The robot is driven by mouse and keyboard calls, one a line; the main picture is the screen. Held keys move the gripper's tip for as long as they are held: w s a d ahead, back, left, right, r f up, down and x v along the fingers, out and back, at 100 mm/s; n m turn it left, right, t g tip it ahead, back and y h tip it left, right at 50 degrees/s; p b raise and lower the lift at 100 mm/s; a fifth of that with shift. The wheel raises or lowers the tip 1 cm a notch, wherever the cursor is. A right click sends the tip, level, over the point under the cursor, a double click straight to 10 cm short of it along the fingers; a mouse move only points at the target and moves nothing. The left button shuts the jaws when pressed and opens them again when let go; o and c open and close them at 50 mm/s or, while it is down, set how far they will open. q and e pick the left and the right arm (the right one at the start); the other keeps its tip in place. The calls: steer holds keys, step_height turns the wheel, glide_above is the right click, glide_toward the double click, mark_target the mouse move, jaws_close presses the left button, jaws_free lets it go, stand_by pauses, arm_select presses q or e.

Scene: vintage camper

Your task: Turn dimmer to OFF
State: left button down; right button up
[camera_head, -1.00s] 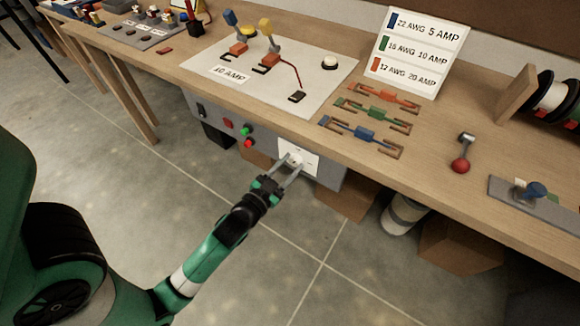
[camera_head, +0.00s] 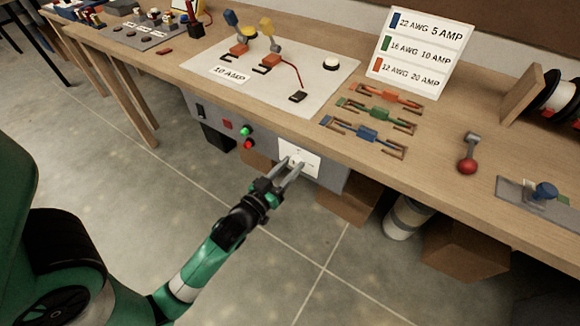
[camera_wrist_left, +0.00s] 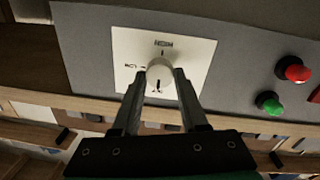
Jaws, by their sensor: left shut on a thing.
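The dimmer is a round white knob on a white square plate (camera_head: 312,163) on the front of the grey panel under the bench edge. In the left wrist view the knob (camera_wrist_left: 159,72) sits mid-plate (camera_wrist_left: 198,50), with small dark labels around it and a dark mark on its lower part. The label words are too small to read surely. My left gripper (camera_head: 294,165) reaches it from below. Its two fingers (camera_wrist_left: 160,80) are shut on the knob, one on each side. The fingers partly hide the knob in the head view. My right gripper is not in view.
A green button (camera_head: 246,131) and a red button (camera_head: 248,145) sit on the panel left of the plate. The wooden bench top (camera_head: 440,150) overhangs above. Cardboard boxes (camera_head: 462,248) and a bucket (camera_head: 405,217) stand below. The floor in front is clear.

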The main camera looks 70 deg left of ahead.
arm_select(q)
steer(key=shift+c, duration=2.2)
jaws_free()
steer(key=shift+s+d, duration=0.1)
steer(key=shift+s+d, duration=0.15)
steer(key=shift+s, duration=0.1)
steer(key=b+v, duration=0.3)
steer(key=v, duration=0.7)
steer(key=shift+s+d, duration=0.2)
steer(key=shift+s, duration=0.15)
